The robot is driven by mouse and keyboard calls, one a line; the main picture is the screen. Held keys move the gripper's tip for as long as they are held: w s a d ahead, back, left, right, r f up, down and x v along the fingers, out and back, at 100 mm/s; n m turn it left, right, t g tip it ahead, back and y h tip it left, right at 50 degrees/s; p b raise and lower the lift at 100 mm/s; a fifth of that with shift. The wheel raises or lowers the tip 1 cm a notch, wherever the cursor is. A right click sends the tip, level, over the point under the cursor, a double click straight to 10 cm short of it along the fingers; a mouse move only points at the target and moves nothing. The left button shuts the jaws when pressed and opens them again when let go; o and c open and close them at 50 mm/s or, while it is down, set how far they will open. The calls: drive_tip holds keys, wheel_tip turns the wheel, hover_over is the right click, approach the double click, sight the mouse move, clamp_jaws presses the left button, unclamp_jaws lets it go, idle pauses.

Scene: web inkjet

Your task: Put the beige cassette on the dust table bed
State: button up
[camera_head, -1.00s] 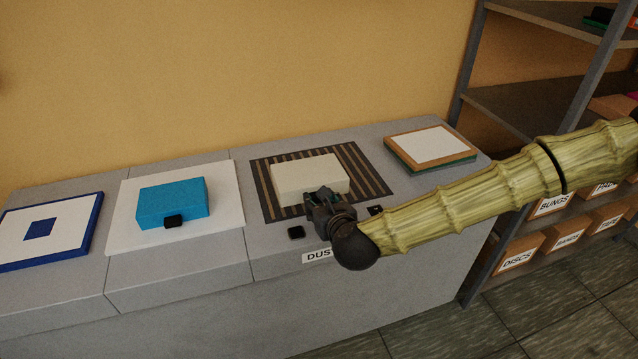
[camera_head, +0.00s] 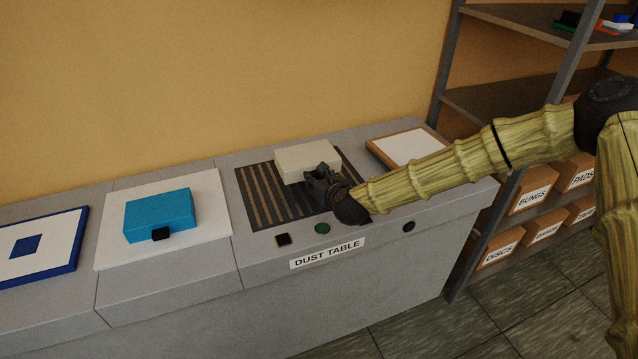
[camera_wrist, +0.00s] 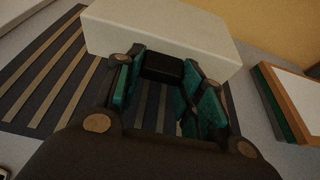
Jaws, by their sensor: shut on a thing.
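The beige cassette (camera_head: 305,160) is a pale block over the far, right part of the dust table bed (camera_head: 262,200), a dark panel with tan stripes. It overlaps the bed's back edge in the head view. My gripper (camera_head: 322,183) is at the cassette's near side, shut on its black tab. In the wrist view, the teal finger pads (camera_wrist: 160,95) sit either side of the black tab (camera_wrist: 162,68), with the cassette body (camera_wrist: 160,35) beyond. I cannot tell whether the cassette's underside touches the bed.
A blue cassette (camera_head: 160,215) lies on a white panel (camera_head: 215,235) to the left. A wood-edged white board (camera_head: 405,147) lies right of the bed. Buttons and a "DUST TABLE" label (camera_head: 327,254) are at the front. Shelving with labelled boxes (camera_head: 533,195) stands at right.

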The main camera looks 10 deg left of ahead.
drive_tip(key=shift+w, duration=0.6)
drive_tip(key=shift+f, duration=0.25)
drive_tip(key=shift+f+p, duration=0.85)
drive_tip(key=shift+f, duration=0.75)
drive_tip(key=shift+f+b, duration=0.35)
drive_tip(key=shift+b, duration=0.1)
drive_tip(key=shift+s+d+f+b, duration=0.1)
drive_tip(key=shift+f+b, duration=0.15)
drive_tip(key=shift+b, duration=0.1)
